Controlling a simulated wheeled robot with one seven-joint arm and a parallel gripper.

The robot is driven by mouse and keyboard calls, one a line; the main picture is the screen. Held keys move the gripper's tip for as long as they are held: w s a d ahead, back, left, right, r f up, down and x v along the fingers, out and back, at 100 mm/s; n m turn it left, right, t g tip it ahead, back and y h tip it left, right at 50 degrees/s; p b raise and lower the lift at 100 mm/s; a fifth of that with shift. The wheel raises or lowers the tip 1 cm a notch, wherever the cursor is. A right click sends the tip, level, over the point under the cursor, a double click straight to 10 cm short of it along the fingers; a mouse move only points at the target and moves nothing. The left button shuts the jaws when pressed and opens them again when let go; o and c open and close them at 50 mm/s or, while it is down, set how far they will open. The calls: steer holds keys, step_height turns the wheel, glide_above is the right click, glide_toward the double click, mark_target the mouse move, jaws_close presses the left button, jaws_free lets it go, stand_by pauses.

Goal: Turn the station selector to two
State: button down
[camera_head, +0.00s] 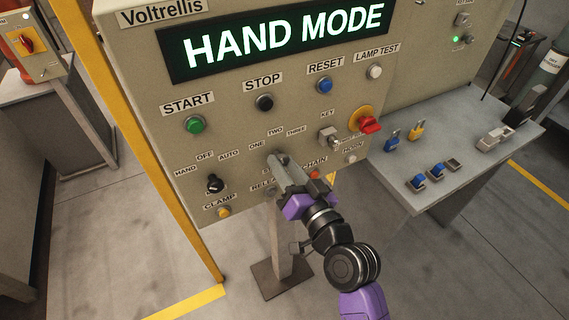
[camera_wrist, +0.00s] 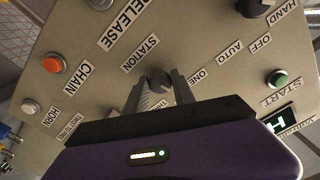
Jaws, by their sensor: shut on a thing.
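The station selector (camera_wrist: 160,80) is a dark knob on the beige control panel (camera_head: 225,120), by the STATION label in the wrist view. The labels ONE, TWO and THREE arc above it in the head view. My gripper (camera_head: 279,158) is at the panel, shut on the knob; in the wrist view the two grey fingers (camera_wrist: 158,92) stand on either side of it. In the head view the fingers hide the knob. I cannot tell which number it points to. The display (camera_head: 285,40) reads HAND MODE.
A black HAND/OFF/AUTO selector (camera_head: 215,184) is to the left. START (camera_head: 194,125), STOP (camera_head: 264,102) and RESET (camera_head: 324,85) buttons are above. A key switch (camera_head: 328,136), a red-and-yellow knob (camera_head: 368,122) and an orange CHAIN button (camera_wrist: 54,64) are close by. A grey table (camera_head: 450,185) holds padlocks.

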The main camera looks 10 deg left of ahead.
steer(key=shift+m, duration=1.3)
steer(key=shift+p, duration=0.3)
steer(key=c, duration=1.1)
jaws_free()
steer(key=b+v, duration=0.2)
steer(key=v, duration=0.6)
steer(key=shift+w, duration=0.1)
